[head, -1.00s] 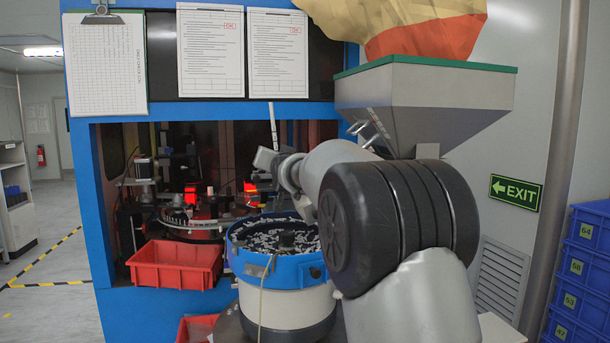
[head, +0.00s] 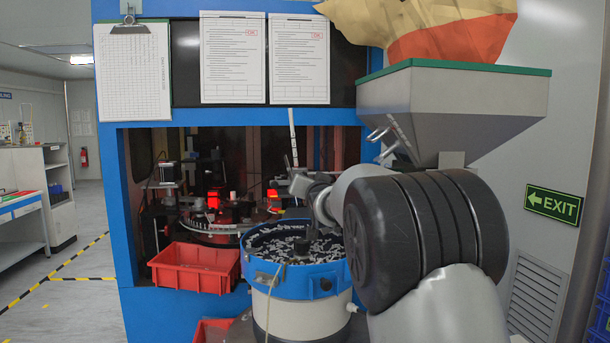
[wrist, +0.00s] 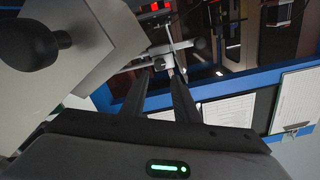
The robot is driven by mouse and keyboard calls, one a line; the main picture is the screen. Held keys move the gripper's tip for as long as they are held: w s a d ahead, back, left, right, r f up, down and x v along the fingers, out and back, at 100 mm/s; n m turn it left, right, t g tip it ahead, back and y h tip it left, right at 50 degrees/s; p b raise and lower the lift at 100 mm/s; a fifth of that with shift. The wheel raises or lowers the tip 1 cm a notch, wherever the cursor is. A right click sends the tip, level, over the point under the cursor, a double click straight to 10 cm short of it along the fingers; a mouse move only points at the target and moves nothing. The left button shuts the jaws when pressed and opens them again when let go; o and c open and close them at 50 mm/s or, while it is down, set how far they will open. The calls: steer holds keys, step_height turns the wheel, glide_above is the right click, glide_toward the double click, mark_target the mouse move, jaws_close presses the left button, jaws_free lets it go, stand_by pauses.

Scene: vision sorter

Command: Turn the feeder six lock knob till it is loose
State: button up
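The blue-rimmed feeder bowl (head: 255,262), full of small pale parts, stands in front of the blue machine. No number six is readable, so I cannot tell which knob is the lock knob. In the wrist view a round black knob (wrist: 30,45) sits on a grey body at upper left, outside my fingers. My gripper (wrist: 162,74) is open; a thin metal rod and bracket (wrist: 168,60) show beyond its fingertips, contact unclear. In the head view my gripper is above the bowl, mostly hidden.
A grey hopper (head: 440,105) with a green rim hangs over my arm at right. A red bin (head: 195,268) is left of the bowl. The machine opening's blue frame (head: 110,200) and clipped papers (head: 133,70) border the space. Floor at left is clear.

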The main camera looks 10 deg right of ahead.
steer(key=w+p, duration=0.1)
steer(key=w, duration=0.7)
steer(key=shift+p, duration=0.3)
steer(key=shift+c, duration=0.3)
